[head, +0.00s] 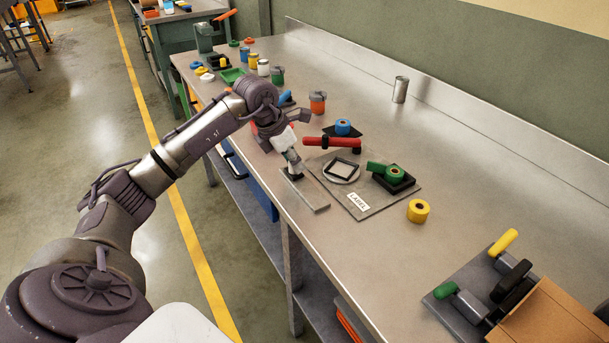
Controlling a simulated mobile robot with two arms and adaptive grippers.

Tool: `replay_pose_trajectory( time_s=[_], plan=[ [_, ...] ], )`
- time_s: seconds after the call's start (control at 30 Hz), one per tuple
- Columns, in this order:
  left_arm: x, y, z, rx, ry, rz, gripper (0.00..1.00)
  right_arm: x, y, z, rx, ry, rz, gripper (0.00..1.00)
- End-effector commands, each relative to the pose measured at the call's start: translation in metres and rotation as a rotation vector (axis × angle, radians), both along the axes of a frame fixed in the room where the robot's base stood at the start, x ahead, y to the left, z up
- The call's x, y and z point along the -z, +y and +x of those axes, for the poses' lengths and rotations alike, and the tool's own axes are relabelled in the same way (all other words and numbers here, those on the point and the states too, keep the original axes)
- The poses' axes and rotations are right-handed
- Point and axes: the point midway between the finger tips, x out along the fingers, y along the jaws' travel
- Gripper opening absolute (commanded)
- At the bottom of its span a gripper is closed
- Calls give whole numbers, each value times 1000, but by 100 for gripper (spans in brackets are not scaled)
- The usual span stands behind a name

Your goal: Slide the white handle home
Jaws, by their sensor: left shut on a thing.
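The white handle (284,141) stands tilted at the near edge of the steel bench, above a dark block on a narrow grey plate (312,198). A grey shaft (292,160) runs from the handle down to the block. My left gripper (282,129) reaches in from the left and is shut on the white handle, partly covering its upper end. My right gripper is not in view.
A yellow roll (418,211) and a metal can (401,89) stand apart. A cardboard box (552,316) is at lower right. The bench's far side is mostly clear.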

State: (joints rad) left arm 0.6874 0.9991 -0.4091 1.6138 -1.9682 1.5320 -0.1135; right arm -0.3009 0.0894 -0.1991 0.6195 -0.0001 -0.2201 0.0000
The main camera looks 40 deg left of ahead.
Motion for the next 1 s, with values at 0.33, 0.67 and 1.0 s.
replay_pose_trajectory(
  time_s=[0.33, 0.67, 1.0],
  plan=[
    [-4, 8, 4, -4, -10, 5, 0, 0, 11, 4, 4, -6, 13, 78],
    [-3, 7, 3, -3, -8, 2, 51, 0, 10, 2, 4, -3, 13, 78],
    [-15, 8, -1, -2, -7, 2, 51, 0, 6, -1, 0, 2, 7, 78]
  ],
)
